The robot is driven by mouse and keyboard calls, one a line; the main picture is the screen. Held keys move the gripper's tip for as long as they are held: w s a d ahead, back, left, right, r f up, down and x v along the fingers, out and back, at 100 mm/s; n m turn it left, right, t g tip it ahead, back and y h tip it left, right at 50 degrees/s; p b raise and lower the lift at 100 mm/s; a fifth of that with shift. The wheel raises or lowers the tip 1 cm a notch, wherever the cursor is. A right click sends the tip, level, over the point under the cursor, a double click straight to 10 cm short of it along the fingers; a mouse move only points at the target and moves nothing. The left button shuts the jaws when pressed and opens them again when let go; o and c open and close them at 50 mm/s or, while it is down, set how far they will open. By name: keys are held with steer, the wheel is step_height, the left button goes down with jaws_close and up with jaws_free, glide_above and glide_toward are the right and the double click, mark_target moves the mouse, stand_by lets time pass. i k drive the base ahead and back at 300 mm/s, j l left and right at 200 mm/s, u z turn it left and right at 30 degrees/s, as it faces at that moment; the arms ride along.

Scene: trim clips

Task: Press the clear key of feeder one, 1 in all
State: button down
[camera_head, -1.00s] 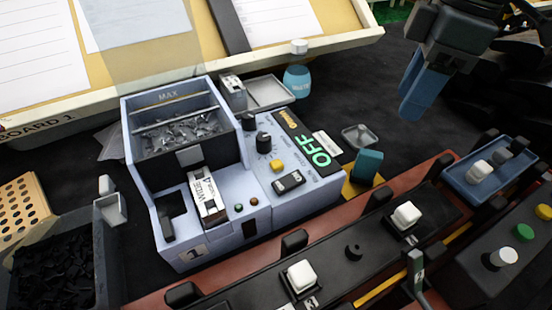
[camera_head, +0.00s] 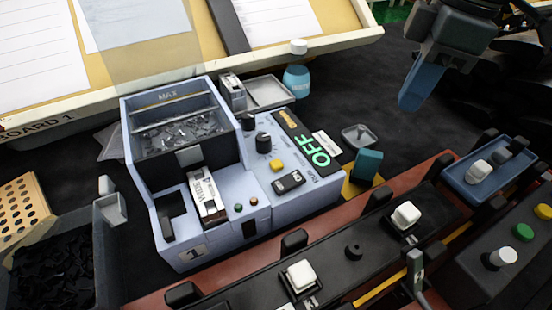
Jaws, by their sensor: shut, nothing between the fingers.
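Feeder one (camera_head: 225,190) is the pale blue machine with a "1" plate on its front. Its clear-walled hopper (camera_head: 178,120) holds a pile of small grey clips. On its right-hand panel are a small yellow key (camera_head: 277,166), a black knob (camera_head: 264,143) and a black rocker switch (camera_head: 288,181). I cannot read which key is marked clear. The display (camera_head: 320,151) shows green "OFF". My gripper (camera_head: 408,104) hangs at the upper right, its blue fingers shut together and empty, pointing down. It is apart from the feeder, well to the right of the yellow key.
A bin of black pieces (camera_head: 55,270) is at left.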

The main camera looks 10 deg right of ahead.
mark_target(276, 164)
steer(key=k, duration=1)
